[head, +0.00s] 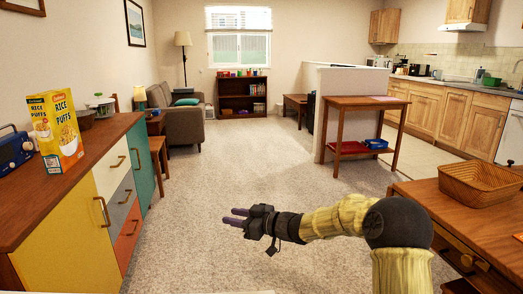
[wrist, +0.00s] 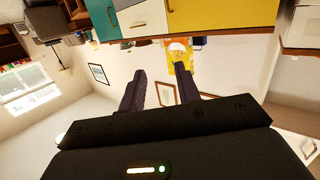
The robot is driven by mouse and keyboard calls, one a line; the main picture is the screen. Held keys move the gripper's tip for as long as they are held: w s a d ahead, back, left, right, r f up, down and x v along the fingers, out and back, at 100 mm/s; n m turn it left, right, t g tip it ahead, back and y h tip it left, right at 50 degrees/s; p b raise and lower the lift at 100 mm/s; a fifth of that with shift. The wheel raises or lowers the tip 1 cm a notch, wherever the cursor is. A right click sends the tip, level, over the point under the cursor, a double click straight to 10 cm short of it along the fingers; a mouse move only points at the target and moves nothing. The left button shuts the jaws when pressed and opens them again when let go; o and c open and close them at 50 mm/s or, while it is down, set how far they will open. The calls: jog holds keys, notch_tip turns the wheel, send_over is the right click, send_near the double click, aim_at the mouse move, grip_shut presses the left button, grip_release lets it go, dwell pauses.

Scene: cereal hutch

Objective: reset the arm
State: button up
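My gripper (head: 235,216) is held out over the carpet in the middle of the head view, pointing left. My arm reaches to it from the lower right. In the wrist view, the two dark fingers of my gripper (wrist: 160,82) stand apart with nothing between them. That view is upside down. A yellow Rice Puffs cereal box (head: 56,132) stands on the hutch (head: 102,148) at the left, well apart from my gripper. The box also shows beyond the fingertips in the wrist view (wrist: 181,57), partly hidden by one finger.
A blue toaster-like appliance (head: 14,149) stands beside the box. At the right, a wooden table (head: 415,196) bears a wicker basket (head: 480,184). A tall side table (head: 363,104) stands farther back. The carpet (head: 220,170) around my gripper is clear.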

jog(key=s+d+f+m+h+p, duration=0.1)
jog(key=s+d+f+m+h, duration=0.1)
jog(key=s+d+m+h, duration=0.35)
jog(key=s+d+f+m+h+p, duration=0.1)
jog(key=s+d+f+m+h, duration=0.2)
jog(key=s+d+h, duration=0.6)
jog(key=s+d+f+m+g+p, duration=0.1)
jog(key=s+d+m+g, duration=0.2)
jog(key=s, duration=0.6)
jog(key=s+d+m+g+p, duration=0.2)
jog(key=s+d, duration=0.3)
jog(key=s, duration=0.4)
jog(key=w+p+v, duration=0.2)
jog(key=p+v, duration=1)
jog(key=w+r+p+v, duration=0.1)
jog(key=w+p+v, duration=0.2)
jog(key=p+v, duration=0.9)
jog(key=w+a+r+p+v, duration=0.1)
jog(key=w+p+v, duration=0.2)
jog(key=p+v, duration=0.9)
jog(key=shift+w+d+p, duration=0.2)
jog(key=shift+w+p, duration=0.05)
jog(key=shift+p, duration=0.15)
jog(key=shift+f, duration=0.15)
jog(key=shift+d, duration=0.15)
